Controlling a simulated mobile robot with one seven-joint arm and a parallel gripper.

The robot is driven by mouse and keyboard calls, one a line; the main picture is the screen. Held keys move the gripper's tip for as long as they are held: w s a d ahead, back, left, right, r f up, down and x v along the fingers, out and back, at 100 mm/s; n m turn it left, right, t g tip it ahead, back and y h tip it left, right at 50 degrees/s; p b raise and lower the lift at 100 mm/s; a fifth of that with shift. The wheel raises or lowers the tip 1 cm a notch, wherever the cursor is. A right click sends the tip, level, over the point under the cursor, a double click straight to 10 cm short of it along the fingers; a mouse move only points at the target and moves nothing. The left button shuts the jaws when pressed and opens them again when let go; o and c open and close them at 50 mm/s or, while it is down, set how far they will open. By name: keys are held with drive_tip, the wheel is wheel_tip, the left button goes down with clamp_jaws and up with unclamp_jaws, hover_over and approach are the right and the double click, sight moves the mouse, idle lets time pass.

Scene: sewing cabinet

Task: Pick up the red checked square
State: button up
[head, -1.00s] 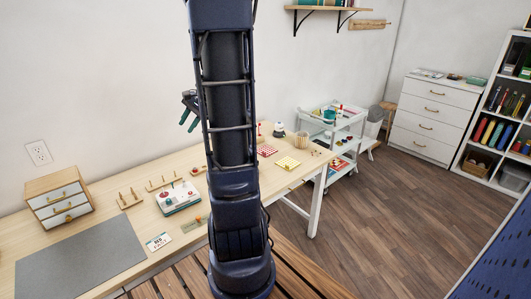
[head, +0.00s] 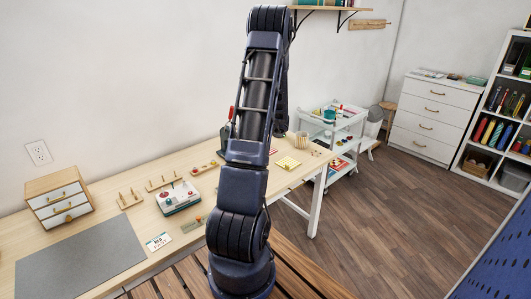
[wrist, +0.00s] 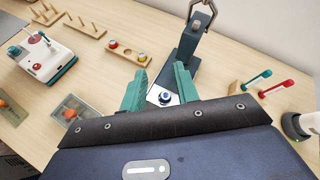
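Only a sliver of the red checked square (head: 273,151) shows in the head view, on the table just right of my arm; the rest is hidden behind the arm. A yellow checked square (head: 288,163) lies to its right near the table's end. The red checked square is not visible in the wrist view. My gripper (wrist: 160,82) shows in the wrist view with its two teal fingers apart and nothing held between them. It is above the table, facing a dark stand.
The dark stand (wrist: 188,55) with a metal loop rises close to the fingers. A white cart (head: 335,125) stands beyond the table.

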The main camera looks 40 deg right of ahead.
drive_tip(key=s+d+f+m+h, duration=0.1)
drive_tip(key=s+d+f+m, duration=0.1)
drive_tip(key=d+f, duration=0.2)
drive_tip(key=s+d+f+m+t+h, duration=0.1)
drive_tip(key=s+d+f+m+h, duration=0.1)
drive_tip(key=d+f, duration=0.3)
drive_tip(key=s+d+f+m+t+h, duration=0.1)
drive_tip(key=s+d+f+m, duration=0.2)
drive_tip(key=d, duration=0.3)
drive_tip(key=shift+d+f+m+h, duration=0.3)
drive_tip(key=shift+f+m, duration=0.2)
drive_tip(key=shift+f, duration=0.35)
drive_tip(key=x, duration=1)
drive_tip(key=shift+w+f, duration=0.2)
drive_tip(key=shift+c, duration=0.2)
clamp_jaws()
